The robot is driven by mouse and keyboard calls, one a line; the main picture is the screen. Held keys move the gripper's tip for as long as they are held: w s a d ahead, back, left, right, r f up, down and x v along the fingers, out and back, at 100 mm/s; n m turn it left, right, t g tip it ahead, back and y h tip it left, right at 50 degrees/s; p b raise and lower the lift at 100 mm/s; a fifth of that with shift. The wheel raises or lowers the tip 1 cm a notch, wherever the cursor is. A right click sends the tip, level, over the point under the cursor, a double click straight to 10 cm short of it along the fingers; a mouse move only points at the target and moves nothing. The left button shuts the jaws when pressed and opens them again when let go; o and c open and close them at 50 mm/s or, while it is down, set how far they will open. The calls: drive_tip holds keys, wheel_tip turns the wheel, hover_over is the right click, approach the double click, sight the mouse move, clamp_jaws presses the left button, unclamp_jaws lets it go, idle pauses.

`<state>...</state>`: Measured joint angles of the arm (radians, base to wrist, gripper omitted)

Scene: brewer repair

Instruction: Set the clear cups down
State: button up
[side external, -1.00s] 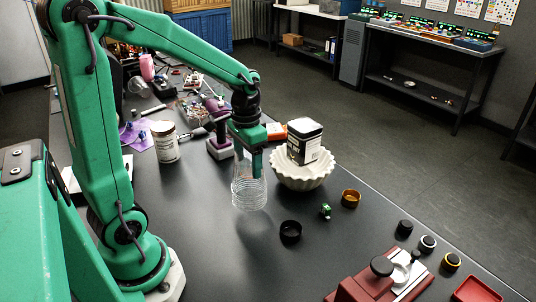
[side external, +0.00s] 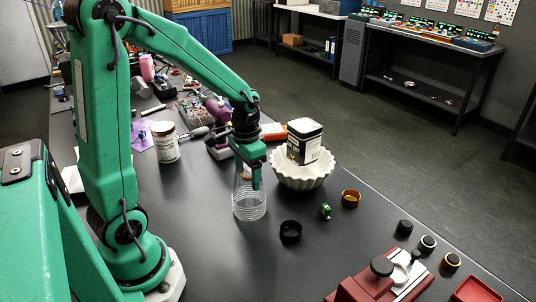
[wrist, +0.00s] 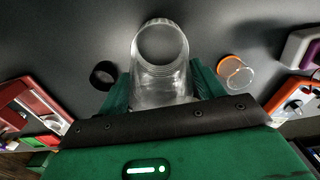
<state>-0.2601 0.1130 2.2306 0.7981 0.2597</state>
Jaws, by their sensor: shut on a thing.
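A clear ribbed cup (side external: 249,204) is held mouth and body between the fingers of my gripper (side external: 249,176). In the side view it is upright, low over the black table or touching it; I cannot tell which. In the wrist view the clear cup (wrist: 161,70) lies between my green fingers (wrist: 163,98), which are shut on its sides. A whitish, clear-looking cup shape (side external: 139,87) lies far back on the bench, too small to be sure of.
A white fluted bowl (side external: 302,182) holding a black-and-white tin (side external: 304,144) stands close right. A white canister (side external: 165,143) stands left. The table front of the cup is clear.

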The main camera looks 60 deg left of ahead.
drive_tip(key=shift+f, duration=0.1)
drive_tip(key=o, duration=1.3)
drive_tip(key=shift+c, duration=0.2)
wheel_tip(320, 180, up, 12)
drive_tip(key=shift+r, duration=0.15)
drive_tip(key=shift+s+d+r+t, duration=0.3)
drive_tip(key=shift+s+d, duration=0.15)
drive_tip(key=shift+d, duration=0.1)
drive_tip(key=s+d+r+t, duration=0.1)
drive_tip(key=s+d+t, duration=0.4)
drive_tip(key=s+d, duration=0.2)
drive_tip(key=shift+s+d+r, duration=0.2)
drive_tip(key=shift+s+r, duration=0.05)
drive_tip(key=shift+s, duration=0.6)
